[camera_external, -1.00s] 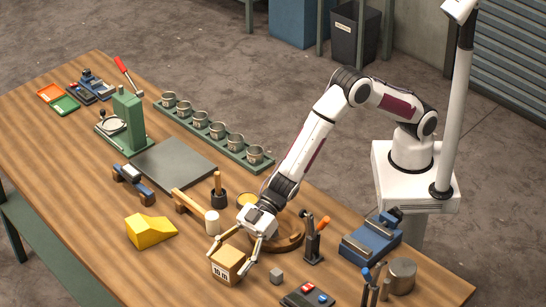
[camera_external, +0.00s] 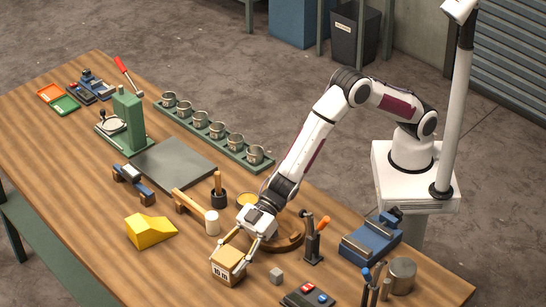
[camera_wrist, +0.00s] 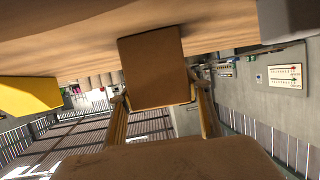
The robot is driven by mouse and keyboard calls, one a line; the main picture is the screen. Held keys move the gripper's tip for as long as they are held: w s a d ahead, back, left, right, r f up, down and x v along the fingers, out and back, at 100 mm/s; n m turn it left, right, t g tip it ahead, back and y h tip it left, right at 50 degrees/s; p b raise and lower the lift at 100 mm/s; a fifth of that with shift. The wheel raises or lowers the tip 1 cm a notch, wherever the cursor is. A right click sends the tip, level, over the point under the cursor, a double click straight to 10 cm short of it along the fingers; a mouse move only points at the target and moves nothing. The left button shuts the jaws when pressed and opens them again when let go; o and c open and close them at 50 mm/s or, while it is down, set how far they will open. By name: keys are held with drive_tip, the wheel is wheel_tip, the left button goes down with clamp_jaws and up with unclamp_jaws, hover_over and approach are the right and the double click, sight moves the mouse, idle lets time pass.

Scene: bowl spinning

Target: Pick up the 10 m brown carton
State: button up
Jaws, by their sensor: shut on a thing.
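The brown carton (camera_external: 229,264) is a small box with a white printed label on its front face. It stands near the front edge of the wooden table in the external view. My gripper (camera_external: 236,249) is shut on the carton, with a finger on either side of its upper part. In the wrist view the carton (camera_wrist: 152,66) shows as a brown block between the two fingers. I cannot tell whether its underside touches the table.
A yellow wedge block (camera_external: 150,230) lies to the left. A small grey cube (camera_external: 276,276) and a dark button box (camera_external: 308,296) are to the right. A round wooden piece (camera_external: 290,235) and a tool holder (camera_external: 314,246) stand behind. Bare table lies left of the carton.

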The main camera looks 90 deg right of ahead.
drive_tip(key=shift+r, duration=5.05)
